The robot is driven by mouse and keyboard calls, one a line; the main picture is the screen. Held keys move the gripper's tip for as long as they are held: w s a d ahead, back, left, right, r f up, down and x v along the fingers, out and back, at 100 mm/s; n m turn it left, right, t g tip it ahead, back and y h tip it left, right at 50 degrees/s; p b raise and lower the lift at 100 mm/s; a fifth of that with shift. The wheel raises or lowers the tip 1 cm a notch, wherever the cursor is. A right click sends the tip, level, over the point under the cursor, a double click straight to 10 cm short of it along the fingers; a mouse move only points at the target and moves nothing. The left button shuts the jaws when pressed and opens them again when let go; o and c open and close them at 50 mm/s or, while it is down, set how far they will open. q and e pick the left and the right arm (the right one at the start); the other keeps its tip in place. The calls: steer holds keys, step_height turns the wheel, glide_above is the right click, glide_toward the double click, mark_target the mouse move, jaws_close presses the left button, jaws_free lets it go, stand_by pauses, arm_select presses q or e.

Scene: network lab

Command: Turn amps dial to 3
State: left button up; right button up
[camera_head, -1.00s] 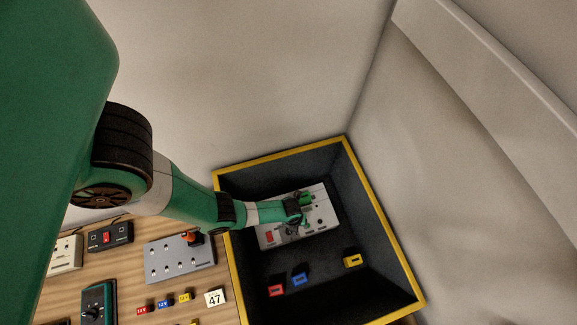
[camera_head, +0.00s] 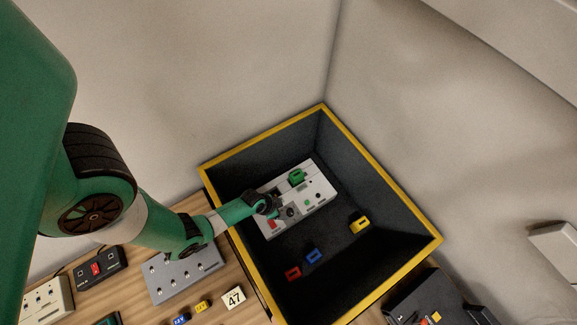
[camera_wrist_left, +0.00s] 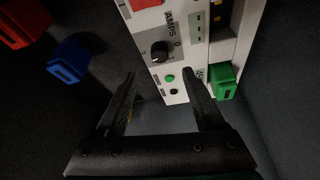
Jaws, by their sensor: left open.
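A light grey panel (camera_head: 318,193) lies in the dark bin (camera_head: 323,106) with yellow rims. Its black dial (camera_head: 290,212) shows in the left wrist view (camera_wrist_left: 160,50), beside the "AMPS" label and a "0" mark. My left gripper (camera_head: 273,207) is over the panel, close to the dial. In the left wrist view its fingers (camera_wrist_left: 160,82) are apart, with nothing between the tips; the dial lies beyond them and is not gripped. My right gripper is not in view.
The panel carries a red switch (camera_head: 272,224) and a green plug (camera_head: 297,176). Red (camera_head: 293,273), blue (camera_head: 313,256) and yellow (camera_head: 360,224) blocks lie on the bin floor. Other devices stand on the wooden table (camera_head: 233,270) at left. The bin walls enclose my gripper.

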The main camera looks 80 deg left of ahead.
mark_target(290, 212)
arm_select(q)
steer(key=b+x, duration=0.4)
steer(key=x, duration=0.4)
steer(key=shift+w+f+b, duration=0.1)
steer(key=shift+f+b, duration=0.25)
steer(key=shift+c, duration=0.3)
jaws_close()
steer(key=shift+a, duration=0.1)
